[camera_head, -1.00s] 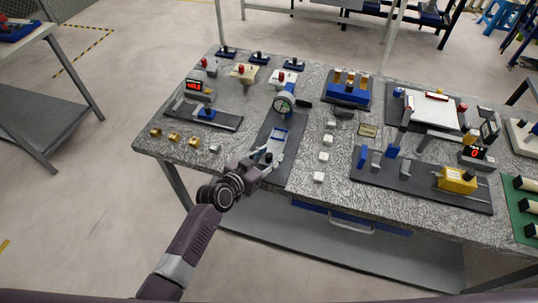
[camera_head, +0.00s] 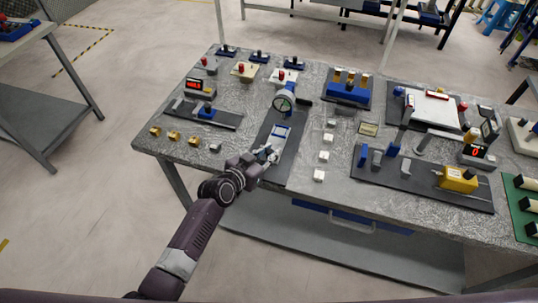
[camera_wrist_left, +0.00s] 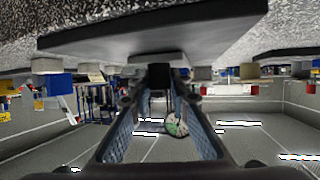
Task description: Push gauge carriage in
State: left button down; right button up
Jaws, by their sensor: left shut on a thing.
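The gauge (camera_head: 285,101) has a round dial and stands toward the far end of a long dark base plate (camera_head: 272,179). My left gripper (camera_head: 271,153) is low over the plate's near part, on the near side of the carriage. In the left wrist view the picture is upside down; the fingers (camera_wrist_left: 160,92) close about a small dark block (camera_wrist_left: 158,76). I cannot tell clearly which part it is. The dial (camera_wrist_left: 176,126) shows between the fingers. My right gripper is out of view.
White blocks (camera_head: 326,155) line the plate's right side. Brass pieces (camera_head: 174,137) and a fixture with a blue block (camera_head: 205,112) lie to the left. A fixture with a yellow block (camera_head: 457,180) is to the right. The table's front edge is close to my left arm.

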aim_at(273, 143)
pick_arm(q)
jog(key=w, duration=0.1)
jog(key=w+d+b, duration=0.1)
jog(key=w, duration=0.1)
jog(key=shift+w, duration=0.25)
jog(key=shift+r, duration=0.15)
jog(key=c, duration=2.2)
grip_release()
jog(key=shift+c, duration=0.2)
jog(key=o, duration=0.5)
jog(key=shift+w+d, duration=0.1)
jog(key=v, duration=1.2)
